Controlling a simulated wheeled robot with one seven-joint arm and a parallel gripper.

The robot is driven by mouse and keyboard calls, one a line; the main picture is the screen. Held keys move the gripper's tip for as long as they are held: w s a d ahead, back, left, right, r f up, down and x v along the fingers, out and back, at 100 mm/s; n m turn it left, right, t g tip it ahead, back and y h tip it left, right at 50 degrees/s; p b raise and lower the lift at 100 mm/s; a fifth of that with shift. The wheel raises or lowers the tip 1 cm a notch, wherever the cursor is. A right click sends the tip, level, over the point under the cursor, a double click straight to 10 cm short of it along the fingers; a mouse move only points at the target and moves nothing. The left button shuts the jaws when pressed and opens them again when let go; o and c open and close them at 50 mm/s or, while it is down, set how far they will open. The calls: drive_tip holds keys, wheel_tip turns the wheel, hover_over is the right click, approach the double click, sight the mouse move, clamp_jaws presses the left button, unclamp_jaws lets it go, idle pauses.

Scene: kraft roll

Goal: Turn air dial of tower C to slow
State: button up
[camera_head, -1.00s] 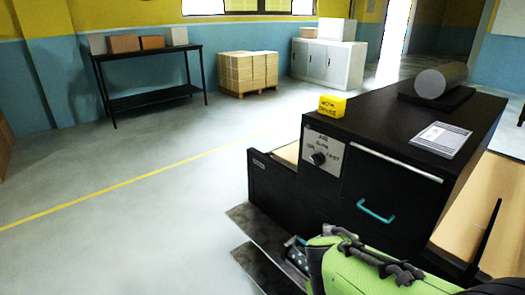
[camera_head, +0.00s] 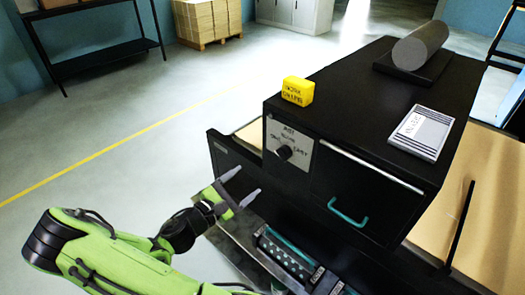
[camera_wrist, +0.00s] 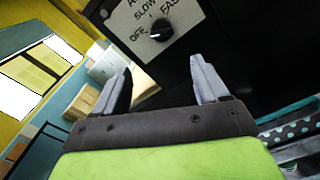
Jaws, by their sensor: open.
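The air dial (camera_head: 284,152) is a dark round knob on a pale plate (camera_head: 300,157) on the front of a black tower cabinet (camera_head: 334,194). In the wrist view the dial (camera_wrist: 160,30) lies just beyond my fingertips, and the plate's words OFF, SLOW and FAST show around it.
A teal handle (camera_head: 347,212) sticks out from the cabinet front. The floor to the left is clear.

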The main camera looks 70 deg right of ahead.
sight(279, 157)
drive_tip(key=x, duration=0.4)
drive_tip(key=p+x, duration=0.1)
drive_tip(key=x, duration=0.8)
drive_tip(key=shift+s+d+p, duration=0.25)
drive_tip(key=shift+s+p, duration=0.15)
drive_tip(key=shift+s+d, duration=0.15)
drive_tip(key=shift+d, duration=0.35)
drive_tip(key=c, duration=1.1)
drive_tip(key=shift+o, duration=0.2)
drive_tip(key=shift+f, duration=0.1)
drive_tip(key=shift+m+b, duration=0.35)
drive_tip(key=shift+m, duration=0.05)
drive_tip(key=shift+m+b, duration=5.15)
drive_tip(key=shift+m, duration=0.35)
